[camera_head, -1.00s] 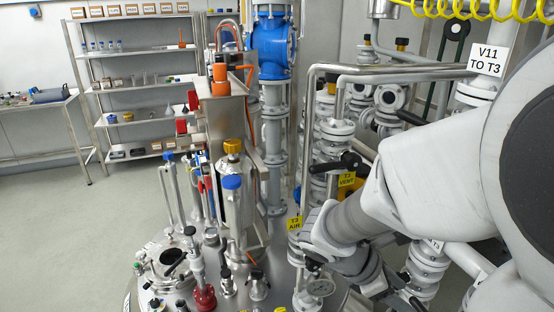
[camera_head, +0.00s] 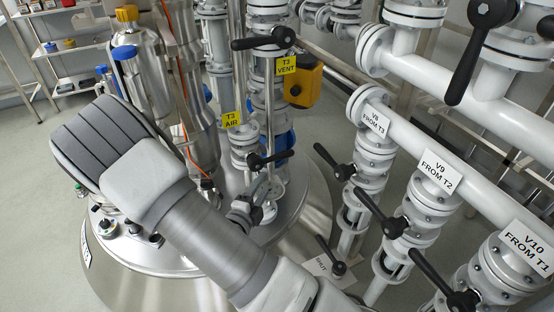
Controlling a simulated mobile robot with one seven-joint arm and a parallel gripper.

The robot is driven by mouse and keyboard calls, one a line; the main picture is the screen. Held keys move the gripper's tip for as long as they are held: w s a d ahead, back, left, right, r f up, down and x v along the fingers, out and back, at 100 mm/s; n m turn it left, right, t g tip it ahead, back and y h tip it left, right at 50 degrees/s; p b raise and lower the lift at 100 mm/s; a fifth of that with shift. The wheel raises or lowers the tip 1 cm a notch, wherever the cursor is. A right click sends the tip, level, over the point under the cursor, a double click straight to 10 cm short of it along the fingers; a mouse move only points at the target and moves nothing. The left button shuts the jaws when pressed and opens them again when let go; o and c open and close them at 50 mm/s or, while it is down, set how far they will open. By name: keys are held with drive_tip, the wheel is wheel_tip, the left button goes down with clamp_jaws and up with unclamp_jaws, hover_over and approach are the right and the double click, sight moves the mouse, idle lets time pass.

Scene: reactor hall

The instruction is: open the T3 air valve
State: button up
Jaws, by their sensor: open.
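In the head view, the yellow T3 AIR tag (camera_head: 231,120) hangs on a pipe near the middle of the vessel top. Just below it is a flanged valve with a black lever handle (camera_head: 272,160), which points to the right and slightly up. My grey arm reaches in from the bottom and bends at the left. Small grey parts past the arm's edge look like my gripper (camera_head: 256,195), a little below the black handle and apart from it. It is open with nothing visible in it. My arm hides much of the gripper and the pipe's lower part.
The yellow T3 VENT tag (camera_head: 286,66) and its black lever (camera_head: 266,42) stand above and behind. A yellow-orange box (camera_head: 303,84) is close by. White pipes with V8 (camera_head: 374,119), V9 (camera_head: 440,170) and V10 (camera_head: 526,247) labels and black levers crowd the right. Open floor is at left.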

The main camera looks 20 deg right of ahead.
sight(280, 158)
drive_tip(key=b+x, duration=0.3)
drive_tip(key=x, duration=1.4)
drive_tip(key=shift+w+f, duration=0.1)
drive_tip(key=shift+w, duration=0.15)
clamp_jaws()
idle(0.7)
